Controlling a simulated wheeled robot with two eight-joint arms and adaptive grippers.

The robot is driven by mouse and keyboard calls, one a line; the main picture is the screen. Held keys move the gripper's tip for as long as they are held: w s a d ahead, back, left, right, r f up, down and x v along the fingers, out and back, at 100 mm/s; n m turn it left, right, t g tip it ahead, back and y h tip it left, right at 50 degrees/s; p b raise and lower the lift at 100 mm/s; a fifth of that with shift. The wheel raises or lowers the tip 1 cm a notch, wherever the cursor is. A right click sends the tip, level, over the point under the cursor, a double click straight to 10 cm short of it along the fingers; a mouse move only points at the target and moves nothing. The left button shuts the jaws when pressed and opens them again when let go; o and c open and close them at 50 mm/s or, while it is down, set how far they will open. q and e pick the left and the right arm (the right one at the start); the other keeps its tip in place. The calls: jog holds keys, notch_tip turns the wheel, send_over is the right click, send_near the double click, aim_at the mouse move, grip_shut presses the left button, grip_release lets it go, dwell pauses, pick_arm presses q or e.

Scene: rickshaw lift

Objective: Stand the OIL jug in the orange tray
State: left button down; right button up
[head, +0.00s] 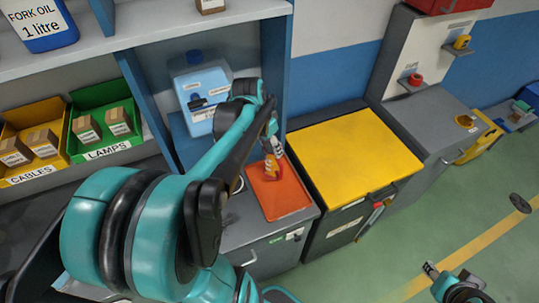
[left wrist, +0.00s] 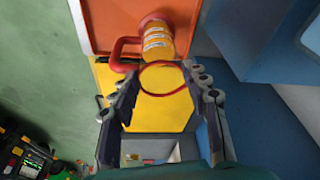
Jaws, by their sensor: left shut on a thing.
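The orange tray (head: 284,196) lies on a grey cabinet top in the middle of the head view; its orange surface fills the top of the left wrist view (left wrist: 100,22). An amber jug (left wrist: 157,42) with white labels, a red handle (left wrist: 124,52) and a red rim shows between my left fingers; the label text is too small to read. In the head view the jug (head: 273,167) is over the tray, partly hidden by my gripper. My left gripper (head: 268,140) is shut on the jug. I cannot tell whether it touches the tray. My right gripper (head: 431,270) is low at right, its jaws unclear.
A yellow-topped cabinet (head: 355,155) adjoins the tray's right side. A blue shelf upright (head: 274,65) stands behind the tray. A pale blue container (head: 203,95) is at left behind my arm. Bins of boxes (head: 105,125) and a FORK OIL container (head: 40,25) are on shelves.

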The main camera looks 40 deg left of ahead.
aim_at(275, 164)
pick_arm(q)
jog(key=shift+w+a+f, duration=0.55)
jog(key=shift+w+a, duration=0.1)
jog(key=shift+a, duration=0.1)
notch_tip(275, 164, down, 4)
jog(key=shift+r+b, duration=0.1)
jog(key=shift+b, duration=0.6)
jog(key=shift+f, duration=0.3)
jog(key=c, duration=0.8)
grip_release()
jog(key=shift+r, duration=0.15)
